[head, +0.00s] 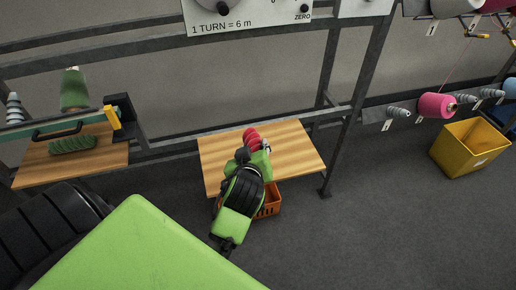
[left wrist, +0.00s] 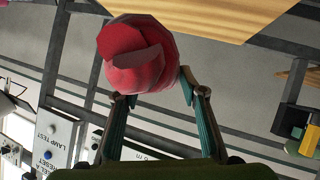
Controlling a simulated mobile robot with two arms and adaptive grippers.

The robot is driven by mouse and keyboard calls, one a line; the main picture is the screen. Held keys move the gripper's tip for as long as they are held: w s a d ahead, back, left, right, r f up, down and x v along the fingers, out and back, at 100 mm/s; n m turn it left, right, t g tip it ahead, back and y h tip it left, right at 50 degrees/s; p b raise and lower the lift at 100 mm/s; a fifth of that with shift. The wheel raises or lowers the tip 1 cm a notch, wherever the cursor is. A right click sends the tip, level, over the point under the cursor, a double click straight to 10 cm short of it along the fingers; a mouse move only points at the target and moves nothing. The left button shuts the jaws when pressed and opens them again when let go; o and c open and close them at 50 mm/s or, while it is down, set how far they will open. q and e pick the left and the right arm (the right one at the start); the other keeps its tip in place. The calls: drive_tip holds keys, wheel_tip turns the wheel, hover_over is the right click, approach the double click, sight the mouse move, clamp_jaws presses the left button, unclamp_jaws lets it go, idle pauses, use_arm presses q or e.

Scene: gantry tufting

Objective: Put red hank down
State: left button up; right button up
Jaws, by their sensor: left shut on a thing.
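The red hank (head: 251,135) is a rounded pinkish-red bundle over the wooden shelf (head: 304,158) in the head view. My left gripper (head: 260,148) is shut on it, and my arm hides part of the hank and shelf. In the left wrist view the red hank (left wrist: 135,50) sits at the tips of the two fingers of my left gripper (left wrist: 155,88). The wooden shelf (left wrist: 225,14) shows beyond it at the top. I cannot tell whether the hank touches the shelf. My right gripper is not in view.
An orange crate (head: 271,202) stands below the shelf's front edge. A green hank (head: 72,144) lies on another wooden board (head: 105,163) at the left. Grey frame posts (head: 357,100) rise behind. A yellow bin (head: 469,148) stands at right. The shelf's right part is bare.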

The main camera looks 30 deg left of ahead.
use_arm(q)
drive_tip(key=x, duration=0.2)
drive_tip(key=p+x, duration=0.1)
drive_tip(key=x, duration=0.5)
drive_tip(key=shift+w+a+r, duration=0.25)
drive_tip(key=shift+w, duration=0.05)
drive_tip(key=w+f, duration=0.1)
drive_tip(key=w+a+f, duration=0.1)
drive_tip(key=f, duration=0.1)
drive_tip(key=w+a+f, duration=0.1)
drive_tip(key=w+f, duration=0.1)
drive_tip(key=shift+a+f+p, duration=0.15)
drive_tip(key=shift+f+p, duration=0.05)
drive_tip(key=shift+p, duration=0.1)
drive_tip(key=shift+w+a+f, duration=0.15)
drive_tip(key=shift+w+f, duration=0.1)
drive_tip(key=shift+f, duration=0.15)
wheel_tip(320, 180, down, 2)
drive_tip(key=shift+f+p, duration=0.1)
drive_tip(key=shift+p, duration=0.2)
drive_tip(key=shift+f, duration=0.5)
drive_tip(key=o, duration=1.2)
drive_tip(key=shift+c, duration=0.2)
